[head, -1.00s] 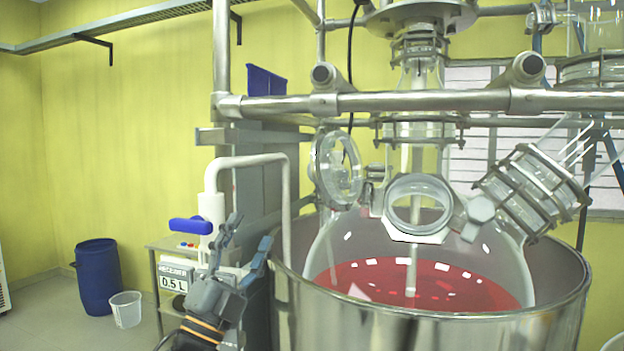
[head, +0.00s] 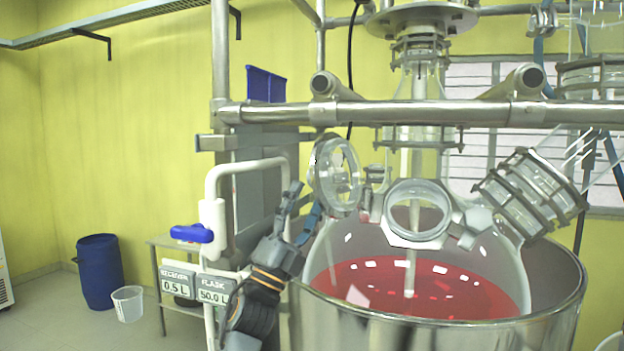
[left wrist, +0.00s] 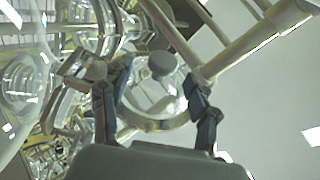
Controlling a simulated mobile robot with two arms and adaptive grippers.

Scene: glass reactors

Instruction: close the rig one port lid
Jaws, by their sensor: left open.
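The port lid (head: 338,174), a round glass disc in a metal rim, stands swung open to the left of the round port (head: 418,210) on the glass reactor vessel. My left gripper (head: 301,206) is open, just left of and below the lid, its fingers pointing up. My right gripper is not in view.
A metal rail (head: 420,112) crosses above the lid and port. The steel vessel rim (head: 440,318) runs below. A blue barrel (head: 99,272) is far left.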

